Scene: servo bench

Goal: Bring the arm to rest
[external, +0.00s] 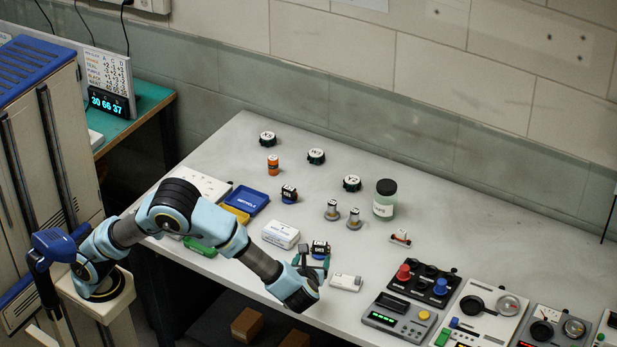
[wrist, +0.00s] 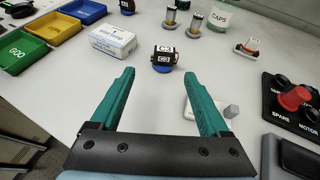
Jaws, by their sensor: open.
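My gripper (external: 314,257) hangs over the front part of the grey bench, at the end of the outstretched blue and grey arm. In the wrist view my gripper (wrist: 159,74) shows two green fingers spread wide with nothing between them. A small black servo block with white labels and a blue base (wrist: 164,60) stands just beyond the fingertips, apart from them. It also shows in the external view (external: 320,248), partly behind the fingers.
A white box (external: 281,234) stands left of the gripper, a small white-grey item (external: 346,282) right of it. Control panels (external: 400,317) fill the right front. Blue (external: 247,200) and other trays lie left. Several small parts and a capped jar (external: 384,200) stand behind. The bench's back right is clear.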

